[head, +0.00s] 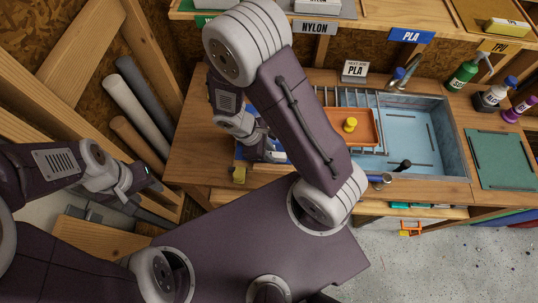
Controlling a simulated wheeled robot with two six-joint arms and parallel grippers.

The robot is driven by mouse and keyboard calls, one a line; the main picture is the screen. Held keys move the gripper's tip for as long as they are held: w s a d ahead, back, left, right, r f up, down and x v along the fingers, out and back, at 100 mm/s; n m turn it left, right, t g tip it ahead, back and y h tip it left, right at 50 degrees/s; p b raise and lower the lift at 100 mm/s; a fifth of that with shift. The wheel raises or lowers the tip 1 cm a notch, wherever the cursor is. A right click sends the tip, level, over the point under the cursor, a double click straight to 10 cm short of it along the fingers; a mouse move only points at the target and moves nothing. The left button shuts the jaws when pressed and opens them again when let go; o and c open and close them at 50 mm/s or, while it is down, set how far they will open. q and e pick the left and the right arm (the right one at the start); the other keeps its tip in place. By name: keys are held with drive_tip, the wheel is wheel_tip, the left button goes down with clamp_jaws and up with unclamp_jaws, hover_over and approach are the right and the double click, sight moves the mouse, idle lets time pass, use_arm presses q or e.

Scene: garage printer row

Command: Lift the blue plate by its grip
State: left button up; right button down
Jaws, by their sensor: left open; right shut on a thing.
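The blue plate (241,152) is mostly hidden behind my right arm, and only blue edges show at the left of the workbench. My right gripper (270,148) is low over this blue area, shut on what looks like the plate's grip. The fingertips and the grip are largely covered by my arm, so I cannot tell whether the plate is clear of the bench. My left gripper (148,182) is open and empty, off the bench's left side.
A green mat (503,160) and several bottles, including a green one (462,77), are at the right. Tubes (135,115) lean against the left wall.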

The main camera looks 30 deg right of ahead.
drive_tip(key=s+d+r+b, duration=0.5)
drive_tip(key=s+r+b, duration=0.1)
drive_tip(key=s+b, duration=0.4)
drive_tip(key=shift+d+r, duration=0.25)
drive_tip(key=shift+d, duration=0.15)
